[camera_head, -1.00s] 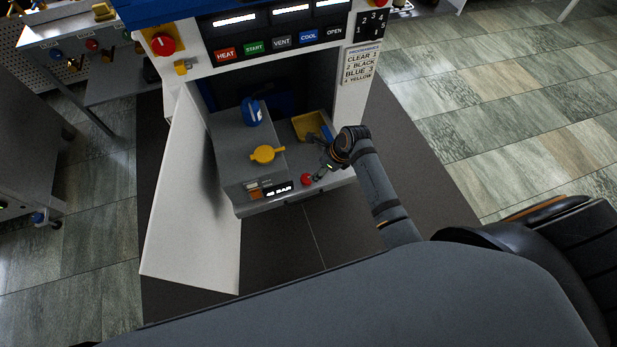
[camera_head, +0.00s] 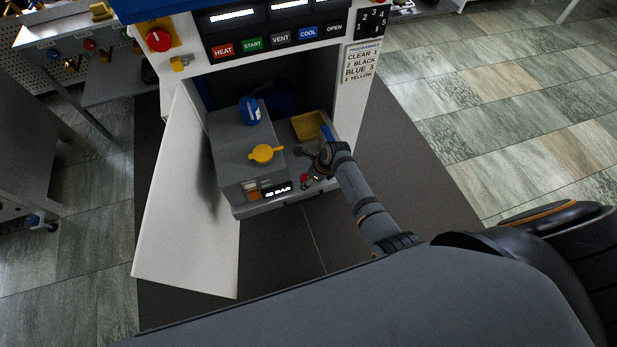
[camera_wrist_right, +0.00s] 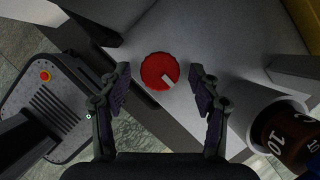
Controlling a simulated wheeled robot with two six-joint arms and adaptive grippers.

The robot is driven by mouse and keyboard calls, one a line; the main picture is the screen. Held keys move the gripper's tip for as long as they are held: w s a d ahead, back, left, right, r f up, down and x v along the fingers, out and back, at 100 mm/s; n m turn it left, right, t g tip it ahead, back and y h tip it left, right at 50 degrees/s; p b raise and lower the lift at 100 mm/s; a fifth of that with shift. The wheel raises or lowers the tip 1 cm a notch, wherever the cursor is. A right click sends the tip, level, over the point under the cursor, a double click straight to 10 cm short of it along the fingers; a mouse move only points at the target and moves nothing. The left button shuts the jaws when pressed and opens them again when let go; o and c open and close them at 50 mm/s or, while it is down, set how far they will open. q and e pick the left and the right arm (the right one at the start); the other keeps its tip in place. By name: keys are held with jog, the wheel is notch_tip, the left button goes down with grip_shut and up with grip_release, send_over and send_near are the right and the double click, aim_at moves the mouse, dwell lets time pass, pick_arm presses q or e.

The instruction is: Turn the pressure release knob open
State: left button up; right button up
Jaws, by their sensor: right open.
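A round red knob (camera_head: 304,179) sits at the front right of the grey press bed, beside the "45 BAR" display (camera_head: 278,190). In the right wrist view the red knob (camera_wrist_right: 155,66) shows a white pointer mark towards its lower right. My right gripper (camera_head: 310,172) is open over the knob. In the wrist view its two fingers (camera_wrist_right: 160,76) stand on either side of the knob, with gaps visible on both sides. I cannot tell whether the fingertips are down to the knob's height. My left gripper is not in view.
A yellow handle (camera_head: 264,154) and a blue knob (camera_head: 250,110) stand on the raised block to the left. A yellow tray (camera_head: 307,126) lies behind the gripper. A white open door panel (camera_head: 186,215) stands left. A grey cup-like holder (camera_wrist_right: 246,108) with a brown item is close right.

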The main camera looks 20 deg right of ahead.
jog(key=c, duration=1.2)
